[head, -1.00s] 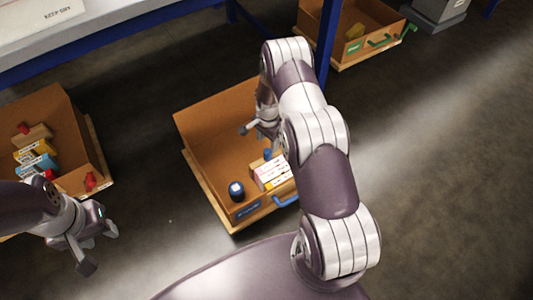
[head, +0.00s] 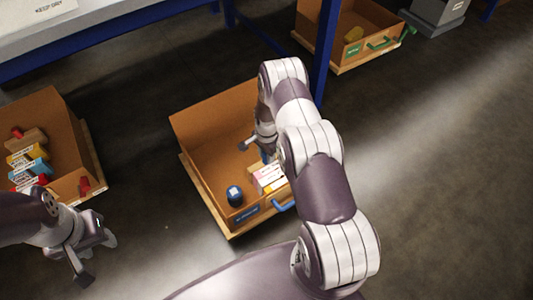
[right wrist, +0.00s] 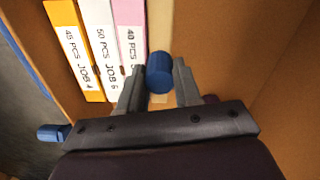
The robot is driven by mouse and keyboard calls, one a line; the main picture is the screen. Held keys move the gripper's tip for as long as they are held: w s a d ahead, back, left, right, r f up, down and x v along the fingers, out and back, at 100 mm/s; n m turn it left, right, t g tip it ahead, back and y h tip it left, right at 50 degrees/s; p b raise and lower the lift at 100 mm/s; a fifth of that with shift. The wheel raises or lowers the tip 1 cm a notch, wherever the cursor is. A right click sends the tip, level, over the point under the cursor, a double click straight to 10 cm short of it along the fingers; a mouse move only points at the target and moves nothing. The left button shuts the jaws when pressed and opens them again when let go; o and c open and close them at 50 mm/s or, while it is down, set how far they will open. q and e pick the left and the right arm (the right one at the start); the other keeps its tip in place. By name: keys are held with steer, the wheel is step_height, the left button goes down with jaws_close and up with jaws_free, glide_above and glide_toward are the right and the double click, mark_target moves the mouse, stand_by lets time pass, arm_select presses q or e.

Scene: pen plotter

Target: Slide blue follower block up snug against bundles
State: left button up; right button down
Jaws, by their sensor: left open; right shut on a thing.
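The follower block (right wrist: 161,28) is a pale wooden slab with a blue round knob (right wrist: 159,72). It stands beside the pink-labelled bundle (right wrist: 130,35) in the right wrist view, with no clear gap between them. White (right wrist: 100,45) and yellow (right wrist: 75,50) bundles stand beyond the pink one. My right gripper (right wrist: 160,78) is shut on the knob, one finger on each side. In the head view the arm largely hides the block and gripper. My left gripper (head: 98,260) is open and empty, low at the left, over the floor.
The bundles stand in an open cardboard bin (head: 205,145) with a blue handle (head: 283,205). A round dark-blue object (head: 235,195) sits in its front left corner. Another bin (head: 50,110) stands left, and a green-handled bin (head: 325,45) behind. A blue table post (head: 326,50) is near my right arm.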

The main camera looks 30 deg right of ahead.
steer(key=shift+s+r+p, duration=0.2)
steer(key=shift+s+p, duration=0.2)
steer(key=shift+p, duration=0.15)
steer(key=shift+s+f, duration=0.1)
steer(key=shift+s, duration=0.15)
steer(key=shift+f, duration=0.2)
steer(key=c, duration=0.8)
jaws_free()
step_height(320, 180, up, 13)
steer(key=p, duration=0.6)
steer(key=shift+f, duration=0.1)
